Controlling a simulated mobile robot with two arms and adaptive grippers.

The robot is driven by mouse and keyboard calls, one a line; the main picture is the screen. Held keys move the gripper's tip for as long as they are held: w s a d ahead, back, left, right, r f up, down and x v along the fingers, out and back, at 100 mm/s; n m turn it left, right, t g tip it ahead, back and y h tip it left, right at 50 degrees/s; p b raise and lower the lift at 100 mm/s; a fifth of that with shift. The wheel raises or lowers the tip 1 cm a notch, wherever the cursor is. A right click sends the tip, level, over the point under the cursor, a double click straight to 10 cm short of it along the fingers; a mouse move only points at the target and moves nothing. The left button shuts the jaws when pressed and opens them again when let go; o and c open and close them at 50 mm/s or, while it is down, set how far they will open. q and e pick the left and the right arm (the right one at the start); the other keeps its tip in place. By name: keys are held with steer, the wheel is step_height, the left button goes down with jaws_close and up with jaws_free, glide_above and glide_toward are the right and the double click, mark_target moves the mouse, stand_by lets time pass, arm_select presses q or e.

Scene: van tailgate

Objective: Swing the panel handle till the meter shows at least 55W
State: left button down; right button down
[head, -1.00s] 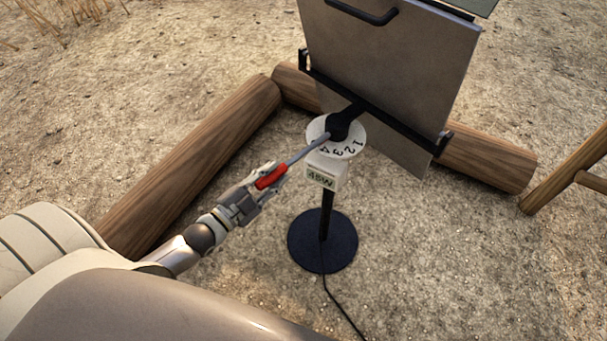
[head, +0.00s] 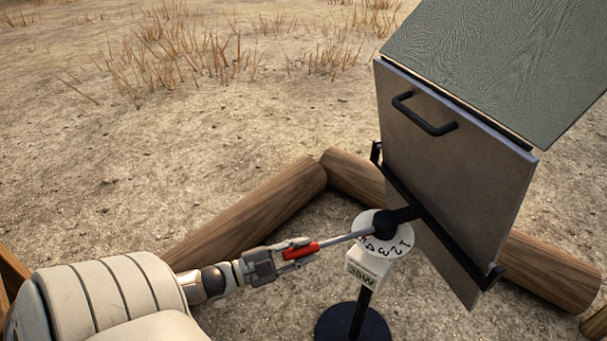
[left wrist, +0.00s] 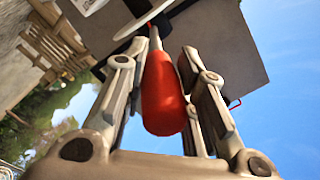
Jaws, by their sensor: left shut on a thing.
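The panel handle is a grey rod (head: 345,237) with a red grip (head: 302,251), running left from the black pivot (head: 385,224) under the panel. My left gripper (head: 290,253) is shut on the red grip. The left wrist view shows the red grip (left wrist: 163,95) between its fingers. The tilted panel (head: 440,160) shows its grey-brown back. The white numbered dial (head: 400,243) sits around the pivot. The white meter (head: 368,266) below it shows a small reading in the thirties of W; its second digit is hard to read. My right gripper is out of view.
The stand's round black base (head: 352,325) is on gravelly ground. Wooden logs (head: 250,212) lie left of and behind the stand. A black bar handle (head: 424,114) is on the panel's back. A textured grey-green slab (head: 510,55) shows above. Open ground lies left.

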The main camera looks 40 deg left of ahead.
arm_select(q)
steer(key=shift+w+a+r, duration=0.15)
steer(key=shift+w+a, duration=0.05)
steer(key=shift+a, duration=0.1)
steer(key=c, duration=1.5)
jaws_free()
steer(key=o, duration=0.4)
steer(key=shift+a, duration=0.1)
steer(key=shift+s, duration=0.1)
steer(key=shift+s, duration=0.15)
steer(key=v, duration=0.7)
